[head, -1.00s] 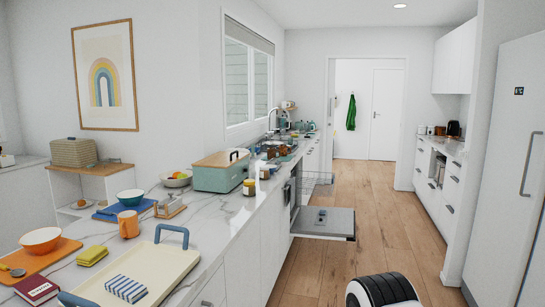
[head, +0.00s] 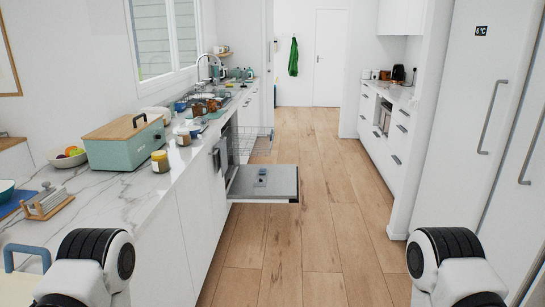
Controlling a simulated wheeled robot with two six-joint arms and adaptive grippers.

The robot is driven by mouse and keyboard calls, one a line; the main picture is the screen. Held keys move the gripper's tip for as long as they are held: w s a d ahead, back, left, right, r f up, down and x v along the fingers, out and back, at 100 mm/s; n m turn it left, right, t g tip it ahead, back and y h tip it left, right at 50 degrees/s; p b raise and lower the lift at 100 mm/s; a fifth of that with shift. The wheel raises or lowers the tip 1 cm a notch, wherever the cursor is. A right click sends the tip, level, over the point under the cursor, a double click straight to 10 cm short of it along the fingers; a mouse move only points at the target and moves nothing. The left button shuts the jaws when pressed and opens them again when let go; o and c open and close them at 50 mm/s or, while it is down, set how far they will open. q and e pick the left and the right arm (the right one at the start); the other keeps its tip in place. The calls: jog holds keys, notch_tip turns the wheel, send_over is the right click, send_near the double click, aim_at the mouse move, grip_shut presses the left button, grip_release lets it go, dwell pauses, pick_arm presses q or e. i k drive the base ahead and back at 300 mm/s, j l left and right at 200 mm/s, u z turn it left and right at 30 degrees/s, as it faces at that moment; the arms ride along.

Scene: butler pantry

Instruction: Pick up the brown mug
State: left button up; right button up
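Small brown shapes, which may include the brown mug (head: 199,109), stand on the left counter by the sink, beyond the teal bread box. They are too small and crowded to tell exactly which is the mug. White and black links of my two arms show at the bottom left and bottom right. Neither of my grippers is in view.
The teal box (head: 125,146) and a yellow jar (head: 160,161) stand on the left marble counter (head: 150,192). An open dishwasher door (head: 262,183) and a wire rack (head: 252,139) jut into the aisle. The wooden floor (head: 325,225) right of them is clear.

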aim_at(196, 108)
jog(key=i+z, duration=0.2)
jog(key=i, duration=2.7)
